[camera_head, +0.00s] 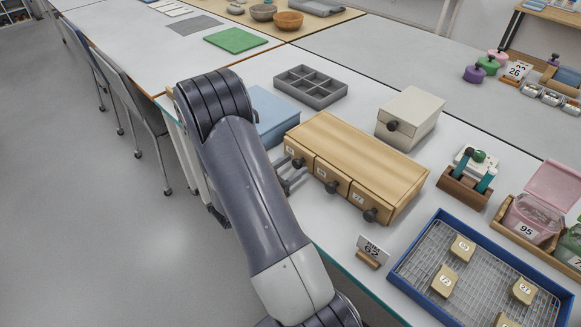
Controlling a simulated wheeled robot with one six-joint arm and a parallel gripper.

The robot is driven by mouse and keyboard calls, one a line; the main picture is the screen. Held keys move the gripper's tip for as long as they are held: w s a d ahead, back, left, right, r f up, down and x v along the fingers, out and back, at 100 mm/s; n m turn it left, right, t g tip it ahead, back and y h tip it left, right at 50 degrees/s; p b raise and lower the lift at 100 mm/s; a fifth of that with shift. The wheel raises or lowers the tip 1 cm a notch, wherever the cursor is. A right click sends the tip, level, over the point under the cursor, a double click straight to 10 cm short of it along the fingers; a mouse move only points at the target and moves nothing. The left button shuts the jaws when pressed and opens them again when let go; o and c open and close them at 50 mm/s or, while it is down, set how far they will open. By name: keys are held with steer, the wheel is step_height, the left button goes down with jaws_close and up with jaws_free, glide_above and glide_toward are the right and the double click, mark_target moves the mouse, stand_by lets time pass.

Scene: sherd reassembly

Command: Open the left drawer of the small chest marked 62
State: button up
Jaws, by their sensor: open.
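The small wooden chest (358,150) stands on the white table in the head view, with three drawers side by side in its front. Each drawer has a dark round knob and a small white label. The left drawer (301,149) looks shut, and its knob (298,163) shows beside my gripper. My gripper (290,180) is open in front of the left drawer, partly hidden behind my arm. I cannot tell whether its fingers touch the knob. A small standing card (371,249), apparently marked 62, is in front of the chest's right end.
A blue box (272,115) stands close to the chest's left end. A grey compartment tray (311,87) and a cream box with a dark knob (411,113) are behind. A blue-rimmed wire tray (402,277) lies front right. The floor left of the table is clear beside the chairs.

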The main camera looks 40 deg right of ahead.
steer(key=shift+c, duration=0.3)
jaws_close()
steer(key=shift+a, duration=0.1)
